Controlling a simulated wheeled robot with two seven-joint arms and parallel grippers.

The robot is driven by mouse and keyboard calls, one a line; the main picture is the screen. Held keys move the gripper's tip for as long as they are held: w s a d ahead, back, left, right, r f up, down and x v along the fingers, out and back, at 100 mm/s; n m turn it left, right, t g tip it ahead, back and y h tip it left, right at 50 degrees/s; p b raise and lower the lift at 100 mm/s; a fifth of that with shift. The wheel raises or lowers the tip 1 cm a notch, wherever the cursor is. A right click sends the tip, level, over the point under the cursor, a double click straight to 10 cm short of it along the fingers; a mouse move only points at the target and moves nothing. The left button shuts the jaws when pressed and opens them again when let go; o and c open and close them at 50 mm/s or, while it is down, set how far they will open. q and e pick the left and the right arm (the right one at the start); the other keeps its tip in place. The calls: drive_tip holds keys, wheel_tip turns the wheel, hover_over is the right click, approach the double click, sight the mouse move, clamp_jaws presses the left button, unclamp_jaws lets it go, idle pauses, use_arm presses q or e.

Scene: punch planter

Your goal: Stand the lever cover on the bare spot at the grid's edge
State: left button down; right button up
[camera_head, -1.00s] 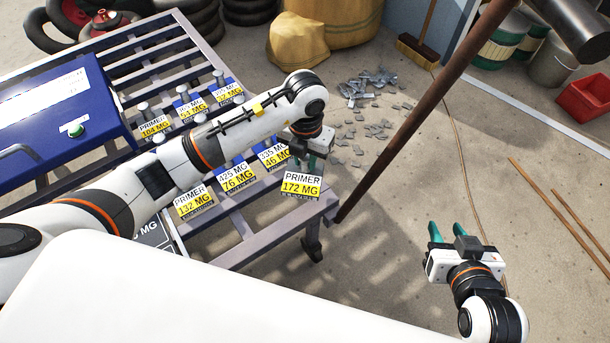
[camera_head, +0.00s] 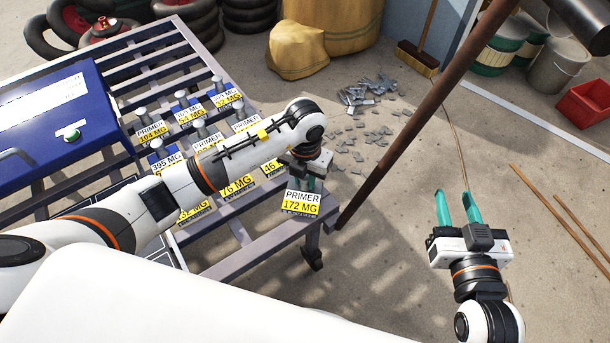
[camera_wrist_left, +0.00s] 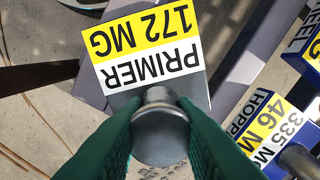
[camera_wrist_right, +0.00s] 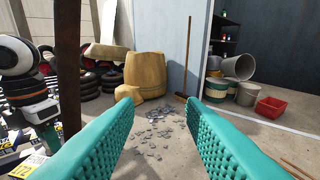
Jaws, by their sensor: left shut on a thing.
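My left gripper (camera_head: 312,180) is shut on the round metal knob (camera_wrist_left: 160,125) of a piece labelled PRIMER 172 MG (camera_head: 301,203). In the left wrist view its white and yellow label (camera_wrist_left: 145,45) reads upside down. The piece is at the table's near right corner; I cannot tell whether it touches the slats. No label I can read says lever. Similar labelled pieces with metal knobs stand in rows on the slatted table (camera_head: 255,245), partly hidden by my left arm. The bare spot cannot be made out clearly. My right gripper (camera_head: 458,207) is open and empty, off the table.
A blue machine (camera_head: 60,120) stands at the table's left. A rusty pole (camera_head: 425,110) rises just right of the table corner. Metal scraps (camera_head: 370,92) lie on the floor behind. Sacks, a broom and a red crate (camera_head: 586,98) are farther back. The floor at right is mostly clear.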

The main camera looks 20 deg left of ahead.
use_arm(q)
drive_tip(key=c, duration=1.2)
unclamp_jaws()
drive_tip(key=shift+o, duration=0.2)
use_arm(e)
drive_tip(key=shift+r, duration=0.1)
use_arm(q)
wheel_tip(320, 180, up, 6)
drive_tip(key=shift+r+p, duration=0.15)
drive_tip(key=shift+p, duration=1)
wheel_tip(320, 180, up, 6)
drive_tip(key=shift+f+p, duration=0.1)
drive_tip(key=shift+p, duration=0.6)
use_arm(e)
drive_tip(key=s+d+f+g+h, duration=0.2)
drive_tip(key=s+d+f+g, duration=0.2)
drive_tip(key=s+f+g, duration=0.5)
drive_tip(key=shift+s+d+f+h, duration=0.15)
drive_tip(key=shift+s+f+h, duration=0.15)
drive_tip(key=shift+f, duration=0.35)
